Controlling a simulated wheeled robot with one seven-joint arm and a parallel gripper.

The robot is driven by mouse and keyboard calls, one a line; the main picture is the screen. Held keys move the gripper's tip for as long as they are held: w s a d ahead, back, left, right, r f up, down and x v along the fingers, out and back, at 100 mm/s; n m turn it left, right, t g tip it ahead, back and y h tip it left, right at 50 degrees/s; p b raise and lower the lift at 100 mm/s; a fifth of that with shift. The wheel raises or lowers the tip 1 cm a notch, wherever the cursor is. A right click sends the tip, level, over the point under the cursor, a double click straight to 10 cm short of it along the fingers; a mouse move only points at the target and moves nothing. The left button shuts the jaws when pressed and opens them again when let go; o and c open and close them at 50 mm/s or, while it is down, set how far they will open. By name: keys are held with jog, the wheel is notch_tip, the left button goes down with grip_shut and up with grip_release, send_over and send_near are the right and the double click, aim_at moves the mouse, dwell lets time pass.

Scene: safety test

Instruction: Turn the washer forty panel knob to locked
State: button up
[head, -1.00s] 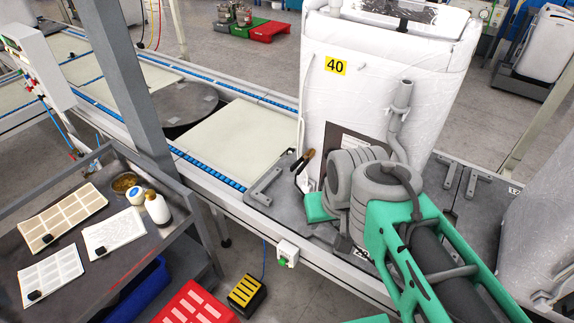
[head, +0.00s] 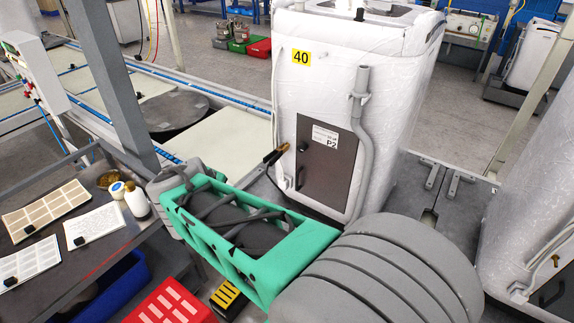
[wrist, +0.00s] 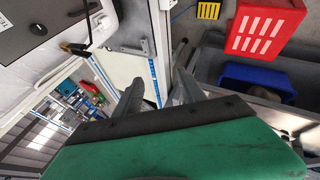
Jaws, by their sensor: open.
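The washer (head: 392,100), with a yellow 40 label (head: 300,57), stands upright in pale wrapping in the head view. Its dark grey panel (head: 325,180) is on the lower front and carries a white label. A small black knob (head: 302,147) sits at the panel's upper left; its setting is too small to read. The wrist view shows the panel (wrist: 18,12) and knob (wrist: 38,27) at the upper left. My gripper (wrist: 158,80) is open and empty, apart from the knob and to its lower right in that view.
A black-and-tan handled tool (head: 275,156) juts out left of the panel, near the knob. A grey hose (head: 362,135) runs down the panel's right. A trolley (head: 85,262) with cards and a bottle stands left. A red crate (head: 172,303) is on the floor.

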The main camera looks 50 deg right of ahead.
jog(key=w+d+f+n+h+b, duration=0.1)
jog(key=d+f+n+h+b, duration=0.3)
jog(key=d, duration=0.6)
jog(key=n+g+h+b, duration=0.2)
jog(key=n+h+b, duration=0.3)
jog(key=n+h, duration=0.45)
send_near(300, 150)
jog(key=shift+n+y, duration=0.35)
jog(key=shift+n, duration=0.2)
jog(key=d, duration=0.2)
jog(key=w+d, duration=0.1)
jog(key=d, duration=0.2)
jog(key=d+r, duration=0.1)
jog(key=d, duration=0.2)
jog(key=shift+w, duration=0.2)
grip_shut()
jog(key=shift+a, duration=0.1)
